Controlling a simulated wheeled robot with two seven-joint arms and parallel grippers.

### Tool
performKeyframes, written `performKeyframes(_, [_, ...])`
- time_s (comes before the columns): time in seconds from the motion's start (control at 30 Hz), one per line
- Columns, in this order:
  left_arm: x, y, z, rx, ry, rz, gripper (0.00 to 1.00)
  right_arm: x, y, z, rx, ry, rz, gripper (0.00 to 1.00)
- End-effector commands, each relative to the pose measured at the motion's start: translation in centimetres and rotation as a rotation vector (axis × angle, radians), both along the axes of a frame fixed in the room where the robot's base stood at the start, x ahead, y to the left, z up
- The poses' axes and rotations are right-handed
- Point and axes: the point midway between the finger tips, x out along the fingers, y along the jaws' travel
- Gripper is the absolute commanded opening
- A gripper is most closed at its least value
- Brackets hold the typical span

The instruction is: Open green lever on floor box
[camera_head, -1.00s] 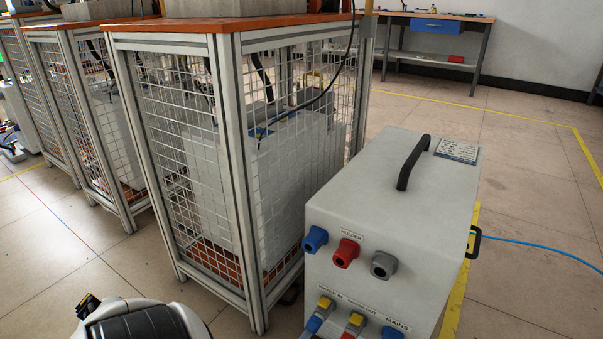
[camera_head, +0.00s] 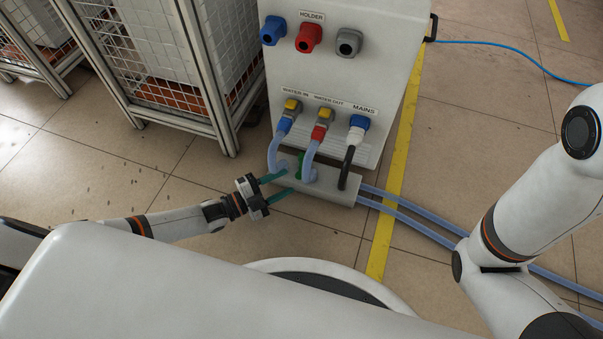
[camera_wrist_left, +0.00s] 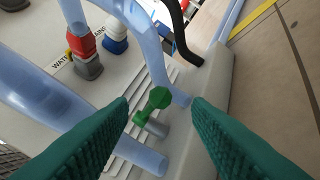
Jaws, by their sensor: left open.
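The floor box (camera_head: 328,186) is a low grey box on the floor in front of the white cabinet. The green lever (camera_head: 299,166) stands on it, partly hidden by the light blue hoses. In the left wrist view the green lever (camera_wrist_left: 152,108) shows between and beyond my two teal fingers, on a grey pipe stub. My left gripper (camera_head: 280,184) is open, its fingers pointing right at the near left end of the box. The fingers look apart from the lever. My right arm shows at the right of the head view, but its gripper is out of view.
The white cabinet (camera_head: 335,70) has blue, red and grey sockets. Light blue hoses (camera_head: 312,155) and a black cable (camera_head: 347,165) drop from it to the box. More hoses (camera_head: 425,228) run right along the floor. A caged frame (camera_head: 160,60) stands at left.

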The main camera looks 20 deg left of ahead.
Motion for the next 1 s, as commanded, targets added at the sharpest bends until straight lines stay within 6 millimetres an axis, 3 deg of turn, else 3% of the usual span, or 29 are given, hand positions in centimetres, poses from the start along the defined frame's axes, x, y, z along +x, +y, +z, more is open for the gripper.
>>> performKeyframes(0.1, [1.9, -1.9, -0.5, -0.003, -0.003, -0.002, 0.45, 0.0, 0.0, -1.7, 0.0, 0.0, 0.0, 0.0])
performKeyframes(0.4, [4.9, -4.8, -0.2, -0.002, -0.001, -0.001, 0.45, 0.0, 0.0, -3.6, 0.0, 0.0, 0.0, 0.0])
performKeyframes(0.8, [5.4, -5.3, 0.0, -0.001, 0.002, -0.001, 0.45, 0.0, 0.0, -3.7, -0.001, -0.001, 0.0, 0.0])
performKeyframes(1.0, [5.4, -5.3, 0.0, -0.001, 0.002, -0.001, 0.12, 0.0, 0.0, -3.7, -0.001, -0.001, 0.0, 0.0])
